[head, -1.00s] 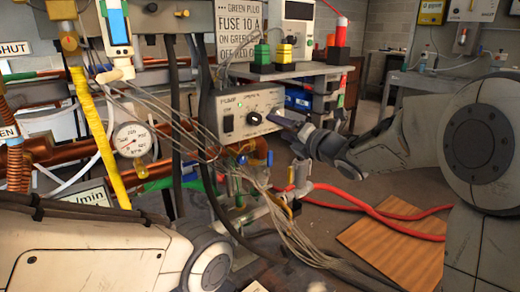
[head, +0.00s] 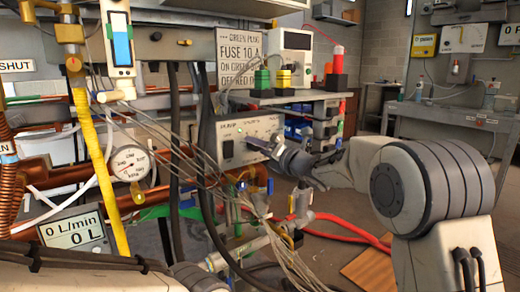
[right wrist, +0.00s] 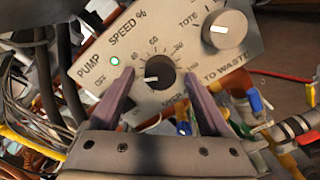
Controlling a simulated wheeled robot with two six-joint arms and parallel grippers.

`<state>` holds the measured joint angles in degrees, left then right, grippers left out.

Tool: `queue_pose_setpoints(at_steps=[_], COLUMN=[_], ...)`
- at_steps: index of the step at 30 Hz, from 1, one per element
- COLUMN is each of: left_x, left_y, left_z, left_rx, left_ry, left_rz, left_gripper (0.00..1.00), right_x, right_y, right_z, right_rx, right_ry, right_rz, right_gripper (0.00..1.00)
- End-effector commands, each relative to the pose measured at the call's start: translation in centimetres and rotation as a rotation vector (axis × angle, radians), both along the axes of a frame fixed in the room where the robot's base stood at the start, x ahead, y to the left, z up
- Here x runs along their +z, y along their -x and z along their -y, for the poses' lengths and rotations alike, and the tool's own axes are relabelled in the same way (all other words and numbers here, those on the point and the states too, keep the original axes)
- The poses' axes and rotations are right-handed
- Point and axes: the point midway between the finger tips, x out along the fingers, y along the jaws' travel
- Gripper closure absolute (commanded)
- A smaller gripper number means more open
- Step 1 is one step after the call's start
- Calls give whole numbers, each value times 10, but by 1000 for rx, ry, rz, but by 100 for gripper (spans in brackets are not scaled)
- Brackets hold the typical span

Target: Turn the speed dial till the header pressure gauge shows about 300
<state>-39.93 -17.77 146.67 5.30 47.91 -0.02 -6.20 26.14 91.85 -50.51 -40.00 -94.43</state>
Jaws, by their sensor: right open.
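The speed dial (right wrist: 160,73) is a dark round knob on the grey pump panel (right wrist: 105,73), under the words SPEED %. My right gripper (right wrist: 159,78) is open, with one finger on each side of the dial; I cannot tell whether they touch it. In the head view my right gripper (head: 264,143) is at the panel (head: 232,148) and hides the dial. A round white gauge (head: 131,162) with a dark needle hangs left of the panel; its reading is too small to tell. My left gripper is out of view.
A larger silver knob (right wrist: 226,30) sits beside the dial on the panel, and a green lamp (right wrist: 115,61) is lit. Loose grey wires (head: 270,232) and red hoses (head: 350,228) lie below.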

Motion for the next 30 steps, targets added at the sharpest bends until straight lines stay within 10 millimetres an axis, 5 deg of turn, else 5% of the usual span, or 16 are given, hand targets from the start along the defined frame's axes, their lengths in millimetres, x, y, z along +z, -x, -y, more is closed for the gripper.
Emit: queue_pose_setpoints(at_steps=[8, 14, 30], left_x=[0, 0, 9], left_y=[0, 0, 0], left_z=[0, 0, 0], left_rx=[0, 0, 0], left_ry=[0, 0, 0], left_rz=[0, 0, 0], left_gripper=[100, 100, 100], right_x=[0, 0, 1], right_y=[-1, -1, -1], right_z=[-1, 0, 0], right_rx=[-1, -1, 0], right_ry=[0, 0, -125], right_rz=[-1, -1, -94], right_gripper=[23, 99, 100])
